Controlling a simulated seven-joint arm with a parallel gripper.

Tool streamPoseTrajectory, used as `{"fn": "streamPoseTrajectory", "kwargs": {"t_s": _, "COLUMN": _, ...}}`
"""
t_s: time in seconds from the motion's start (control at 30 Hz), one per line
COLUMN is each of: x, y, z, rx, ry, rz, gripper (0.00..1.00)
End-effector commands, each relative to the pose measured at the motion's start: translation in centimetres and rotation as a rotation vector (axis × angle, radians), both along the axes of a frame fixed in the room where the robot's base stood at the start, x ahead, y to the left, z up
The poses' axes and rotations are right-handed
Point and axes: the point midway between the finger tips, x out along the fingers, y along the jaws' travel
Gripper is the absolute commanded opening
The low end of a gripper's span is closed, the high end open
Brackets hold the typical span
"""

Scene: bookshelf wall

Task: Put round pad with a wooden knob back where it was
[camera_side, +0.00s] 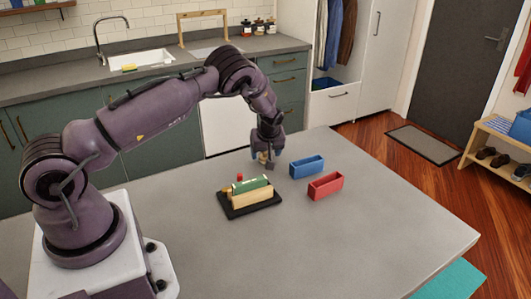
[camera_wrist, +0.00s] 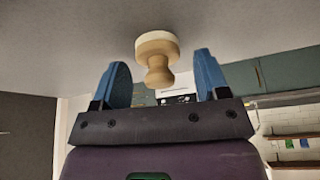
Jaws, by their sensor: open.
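The round pad with a wooden knob (camera_wrist: 156,46) shows in the wrist view. Its pale disc is against the grey tabletop, and its knob points toward my gripper. My gripper (camera_wrist: 161,62) is open, with one blue finger on each side of the knob and gaps between. In the side view my gripper (camera_side: 265,160) points down low over the table, behind the black tray. The pad is mostly hidden there by the fingers, with only a small tan patch (camera_side: 263,157) showing. I cannot tell whether the fingers touch the table.
A black tray (camera_side: 232,213) holds a wooden block with a green piece (camera_side: 247,186) and a small red part (camera_side: 239,177). A blue bin (camera_side: 307,167) and a red bin (camera_side: 326,187) stand right of my gripper. The table's right and front parts (camera_side: 400,235) are clear.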

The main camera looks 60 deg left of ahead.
Motion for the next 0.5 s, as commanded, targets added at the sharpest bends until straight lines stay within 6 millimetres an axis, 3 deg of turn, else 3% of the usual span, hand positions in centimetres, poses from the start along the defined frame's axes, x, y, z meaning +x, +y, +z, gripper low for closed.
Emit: {"fn": "streamPoseTrajectory", "kwargs": {"t_s": 0.5, "x": -0.9, "y": -4.0, "z": 9.2, "rx": 0.0, "ry": -0.003, "rz": -0.003, "gripper": 0.68}}
